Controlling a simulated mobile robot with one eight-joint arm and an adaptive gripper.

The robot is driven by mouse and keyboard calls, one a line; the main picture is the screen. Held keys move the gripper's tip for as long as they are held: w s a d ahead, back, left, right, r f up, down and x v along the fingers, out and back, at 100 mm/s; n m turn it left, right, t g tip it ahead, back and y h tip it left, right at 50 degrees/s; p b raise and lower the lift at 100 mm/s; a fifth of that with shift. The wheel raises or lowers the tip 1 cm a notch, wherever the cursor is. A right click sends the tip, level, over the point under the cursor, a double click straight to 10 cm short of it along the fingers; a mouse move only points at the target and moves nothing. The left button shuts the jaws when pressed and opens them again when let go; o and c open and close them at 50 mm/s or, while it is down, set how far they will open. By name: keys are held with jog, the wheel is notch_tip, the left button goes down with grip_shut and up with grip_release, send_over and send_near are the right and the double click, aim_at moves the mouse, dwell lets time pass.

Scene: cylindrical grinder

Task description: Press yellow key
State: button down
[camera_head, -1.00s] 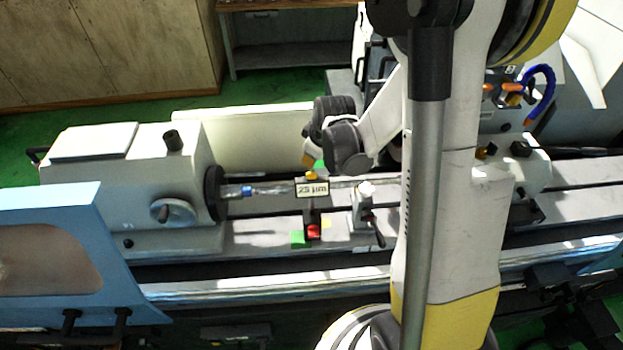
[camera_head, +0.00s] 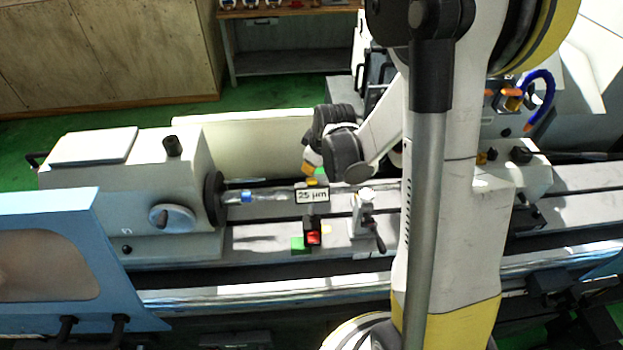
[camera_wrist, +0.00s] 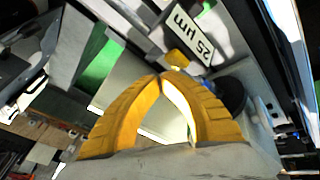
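The yellow key (camera_wrist: 178,58) is a small yellow block at the edge of the white "25 µm" sign (camera_wrist: 194,36) in the wrist view. In the head view the sign (camera_head: 312,195) stands on the grinder bed, with the small yellow key (camera_head: 312,182) at its top edge. My gripper (camera_wrist: 163,77) has its two yellow fingers brought together at the tips, with nothing seen between them. The tips are close to the key; I cannot tell whether they touch it. In the head view my gripper is largely hidden behind my wrist, just above the sign.
A red block (camera_head: 313,238) and a green patch (camera_head: 298,244) lie below the sign. The grey headstock (camera_head: 160,195) is at left, and a clamp (camera_head: 365,212) stands right of the sign. A shaft runs from the headstock towards the sign.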

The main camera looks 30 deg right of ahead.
jog(key=shift+f, duration=0.2)
dwell(0.5)
jog(key=shift+s+a+f+b, duration=0.15)
jog(key=shift+f+b, duration=0.1)
jog(key=shift+b, duration=0.4)
jog(key=shift+s+f+b, duration=0.15)
jog(key=shift+f+b, duration=0.25)
jog(key=shift+b, duration=0.1)
dwell(0.3)
jog(key=shift+r, duration=0.15)
jog(key=shift+w+r+p, duration=0.3)
jog(key=shift+r+p, duration=0.2)
jog(key=shift+r, duration=0.2)
jog(key=r+p, duration=0.1)
jog(key=w+r, duration=0.1)
jog(key=r, duration=0.1)
jog(key=d+r+p, duration=0.1)
jog(key=shift+w+r+p, duration=0.35)
jog(key=shift+w, duration=0.05)
dwell(0.8)
